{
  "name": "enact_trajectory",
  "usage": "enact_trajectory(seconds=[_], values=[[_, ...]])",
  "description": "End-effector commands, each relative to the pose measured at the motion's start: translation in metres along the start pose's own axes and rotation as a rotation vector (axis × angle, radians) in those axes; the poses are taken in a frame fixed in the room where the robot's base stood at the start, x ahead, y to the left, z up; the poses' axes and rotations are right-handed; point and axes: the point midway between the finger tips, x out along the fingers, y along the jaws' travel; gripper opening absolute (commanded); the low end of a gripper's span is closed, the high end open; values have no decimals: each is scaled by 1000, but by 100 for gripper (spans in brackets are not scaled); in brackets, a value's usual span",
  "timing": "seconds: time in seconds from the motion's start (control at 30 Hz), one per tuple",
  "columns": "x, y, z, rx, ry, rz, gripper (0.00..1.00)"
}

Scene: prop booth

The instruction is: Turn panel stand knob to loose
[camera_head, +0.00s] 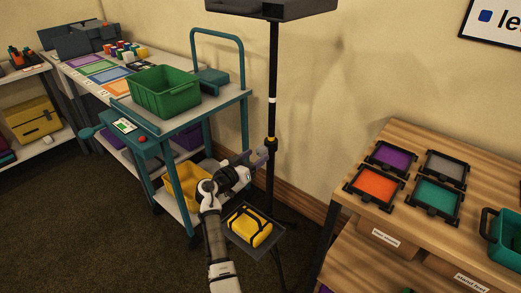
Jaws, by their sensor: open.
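The panel stand (272,75) is a dark upright pole with a dark panel (285,9) at its top, cut off by the frame edge. Partway down the pole is an orange-yellow collar (270,138), with a dark part just below it that looks like the knob (273,145). The knob's setting is too small to read. My gripper (264,152) is open, with its fingers close to the left of the pole at about knob height. I cannot tell whether they touch or surround the knob, as the fingers partly cover that spot.
A teal cart (243,92) with a green crate (166,105) stands left of the pole. A low dark tray (236,233) with a yellow bag (249,226) is at the stand's foot. A wooden shelf (390,222) with coloured trays is at right. The wall is close behind.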

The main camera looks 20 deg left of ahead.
Motion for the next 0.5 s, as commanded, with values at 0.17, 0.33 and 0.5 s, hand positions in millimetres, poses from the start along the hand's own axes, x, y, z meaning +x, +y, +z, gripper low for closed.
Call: enact_trajectory(seconds=[0.17,0.33,0.5], values=[[26,0,-2,0,0,1,59],[36,0,0,1,-1,-2,59],[38,0,0,1,0,-2,59]])
